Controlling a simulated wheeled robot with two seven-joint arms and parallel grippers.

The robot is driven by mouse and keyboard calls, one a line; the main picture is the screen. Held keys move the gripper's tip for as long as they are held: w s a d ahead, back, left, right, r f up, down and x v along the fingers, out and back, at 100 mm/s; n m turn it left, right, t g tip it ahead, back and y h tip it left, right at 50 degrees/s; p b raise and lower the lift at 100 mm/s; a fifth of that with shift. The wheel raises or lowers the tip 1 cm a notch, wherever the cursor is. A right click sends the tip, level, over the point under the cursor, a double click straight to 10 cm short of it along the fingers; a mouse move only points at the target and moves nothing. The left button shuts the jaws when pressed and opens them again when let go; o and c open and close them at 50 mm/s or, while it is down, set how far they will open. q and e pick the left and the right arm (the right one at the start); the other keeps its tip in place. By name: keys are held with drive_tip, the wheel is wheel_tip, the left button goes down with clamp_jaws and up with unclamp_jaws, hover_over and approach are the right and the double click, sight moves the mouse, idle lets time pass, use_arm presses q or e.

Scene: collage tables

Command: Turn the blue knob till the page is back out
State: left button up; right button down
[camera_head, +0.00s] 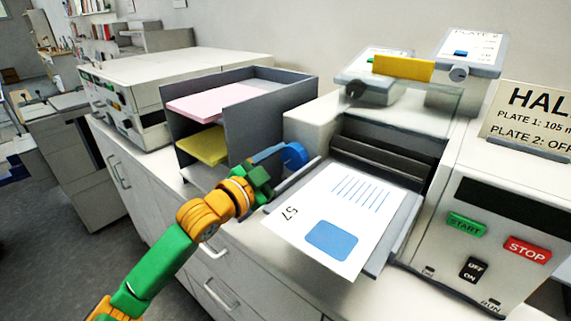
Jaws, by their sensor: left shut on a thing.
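The blue knob (295,155) sits on the left side of the white machine, beside its roller opening (385,157). My left gripper (272,168) is at the knob, shut on it; the fingertips are partly hidden by the gripper body. The page (337,218), printed with lines, "57" and a blue block, lies on the sloping grey tray (400,235) in front of the rollers. Its near edge overhangs the tray, and its far edge is close to the roller opening. My right gripper is not in view.
A grey paper rack (273,98) with pink and yellow sheets stands left of my gripper. A control panel with a green START button (467,224), red STOP button (527,249) and black switch (473,269) is at the right. A HALT sign (530,115) stands behind it.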

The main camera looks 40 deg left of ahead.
use_arm(q)
drive_tip(key=shift+m, duration=0.5)
drive_tip(key=o, duration=1.1)
drive_tip(key=shift+s, duration=0.15)
drive_tip(key=shift+s+f+b, duration=0.2)
drive_tip(key=shift+s+b, duration=0.15)
drive_tip(key=s+b, duration=0.2)
drive_tip(key=s, duration=0.4)
drive_tip(key=shift+s+a+r, duration=0.15)
drive_tip(key=shift+a+r, duration=0.05)
